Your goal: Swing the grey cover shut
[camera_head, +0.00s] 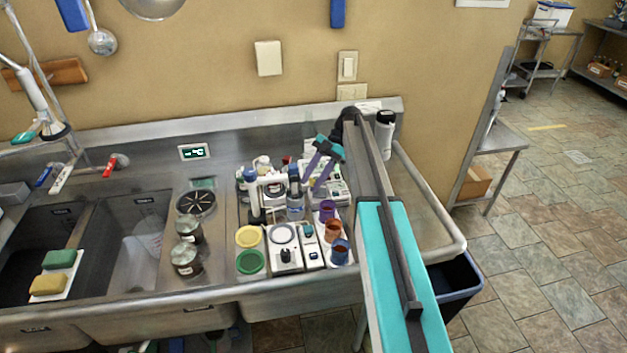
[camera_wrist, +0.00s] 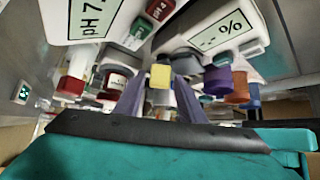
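I cannot pick out the grey cover with certainty. A flat grey disc (camera_head: 282,234) lies on top of a white device (camera_head: 285,258) on the drainboard, but I cannot tell if it is a cover. My gripper (camera_head: 318,172) has purple fingers and is above the back right of the group of devices, partly hiding a white instrument there. In the wrist view the fingers (camera_wrist: 160,105) stand apart, with a yellow-topped item (camera_wrist: 160,76) seen beyond the gap. No held object shows between them.
Purple (camera_head: 327,209), orange (camera_head: 333,230) and blue (camera_head: 340,251) cups stand to the right of the devices. Yellow (camera_head: 248,236) and green (camera_head: 250,262) round lids lie left. Dark jars (camera_head: 186,260) stand near the sink basins. A wall rises behind.

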